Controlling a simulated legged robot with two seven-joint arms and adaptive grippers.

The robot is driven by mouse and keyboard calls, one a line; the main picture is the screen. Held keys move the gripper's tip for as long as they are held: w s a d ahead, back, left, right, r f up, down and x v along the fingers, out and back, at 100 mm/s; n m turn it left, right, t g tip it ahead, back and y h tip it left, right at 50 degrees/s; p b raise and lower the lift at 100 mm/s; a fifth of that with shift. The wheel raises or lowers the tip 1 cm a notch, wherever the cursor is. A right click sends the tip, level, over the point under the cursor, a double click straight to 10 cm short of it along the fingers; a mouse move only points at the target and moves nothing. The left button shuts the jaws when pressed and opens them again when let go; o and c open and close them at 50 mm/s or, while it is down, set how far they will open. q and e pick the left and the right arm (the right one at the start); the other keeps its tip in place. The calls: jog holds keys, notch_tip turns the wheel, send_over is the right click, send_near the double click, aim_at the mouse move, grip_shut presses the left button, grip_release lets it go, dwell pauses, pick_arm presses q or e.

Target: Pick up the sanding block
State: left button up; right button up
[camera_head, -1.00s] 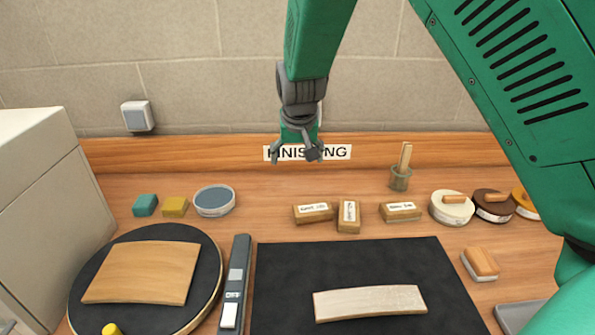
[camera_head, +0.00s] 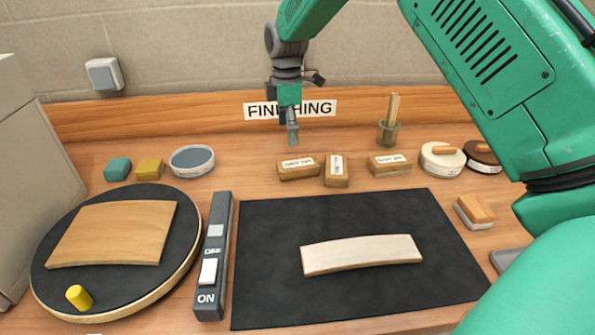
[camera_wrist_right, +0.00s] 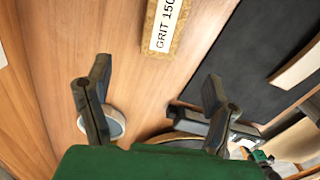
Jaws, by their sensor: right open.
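Three labelled wooden sanding blocks lie in a row at the back of the bench: a left one (camera_head: 298,169), a middle one turned endwise (camera_head: 337,172) and a right one (camera_head: 390,165). My right gripper (camera_head: 292,137) points down just above and behind the left block, apart from it, with its fingers seen edge-on. In the right wrist view the gripper (camera_wrist_right: 157,72) is open and empty. A block labelled GRIT 150 (camera_wrist_right: 164,28) lies ahead of its fingertips, cut off by the top edge. My left gripper is out of view.
A black mat (camera_head: 270,290) holds a pale curved strip (camera_head: 360,254). A switch bar (camera_head: 213,260) and a round black turntable (camera_head: 60,295) with a curved wood panel stand left. A tin (camera_head: 192,160), a cup with a stick (camera_head: 388,132) and round tins (camera_head: 442,160) flank the blocks.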

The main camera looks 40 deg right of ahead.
aim_at(287, 164)
notch_tip(287, 164, down, 7)
jog(key=shift+f, duration=0.1)
jog(key=f, duration=0.4)
jog(key=shift+w+a+f+p, duration=0.1)
jog(key=shift+a+f+p, duration=0.15)
jog(key=shift+f+p, duration=0.1)
jog(key=c, duration=1.4)
jog(key=shift+o, duration=0.2)
jog(key=shift+r, duration=0.15)
notch_tip(287, 164, up, 10)
jog(key=shift+f, duration=0.1)
jog(key=shift+o, duration=1.1)
